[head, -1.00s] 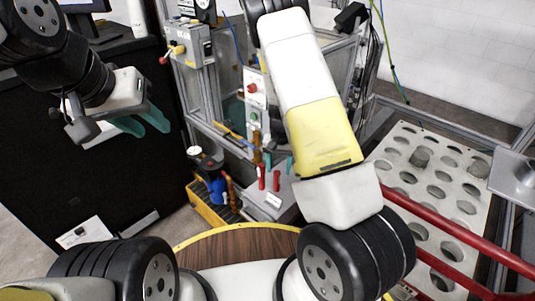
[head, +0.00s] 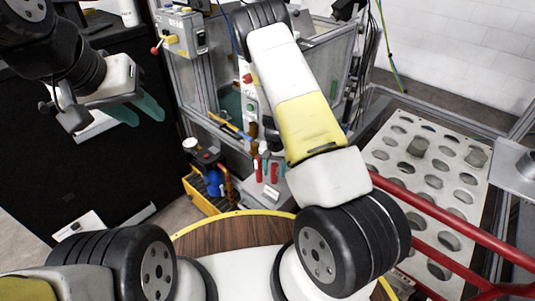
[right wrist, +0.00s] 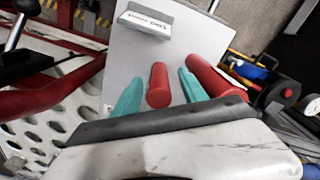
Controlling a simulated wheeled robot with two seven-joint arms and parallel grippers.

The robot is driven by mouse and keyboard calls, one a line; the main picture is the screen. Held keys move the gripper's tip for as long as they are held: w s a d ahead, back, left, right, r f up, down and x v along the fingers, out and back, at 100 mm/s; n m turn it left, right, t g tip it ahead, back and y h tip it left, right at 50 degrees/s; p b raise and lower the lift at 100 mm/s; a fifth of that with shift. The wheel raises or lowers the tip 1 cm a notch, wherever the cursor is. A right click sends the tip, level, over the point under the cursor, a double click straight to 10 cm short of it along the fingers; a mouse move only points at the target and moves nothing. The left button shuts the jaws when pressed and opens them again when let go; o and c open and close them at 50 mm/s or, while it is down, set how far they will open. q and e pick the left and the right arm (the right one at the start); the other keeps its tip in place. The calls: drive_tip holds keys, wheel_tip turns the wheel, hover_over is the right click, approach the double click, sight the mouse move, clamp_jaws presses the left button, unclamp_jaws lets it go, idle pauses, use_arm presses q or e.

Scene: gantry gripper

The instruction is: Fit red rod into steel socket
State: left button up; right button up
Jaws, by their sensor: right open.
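Two red rods stand upright on a light grey plate. In the right wrist view, one red rod (right wrist: 158,86) stands between the teal fingers of my right gripper (right wrist: 160,92), with gaps at both sides. The other red rod (right wrist: 213,76) is just outside the right-hand finger. In the head view, the rod between the fingers (head: 274,173) is small, beside my right gripper (head: 274,166), which is open. My left gripper (head: 137,110) is open and empty at the upper left.
A perforated light plate (head: 400,160) with several round holes lies at the right, behind red rails (head: 460,225). A labelled grey block (right wrist: 145,20) stands on the plate beyond the rods. A yellow tray (head: 205,203) with tools is left of the rods.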

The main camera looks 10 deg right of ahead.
clamp_jaws()
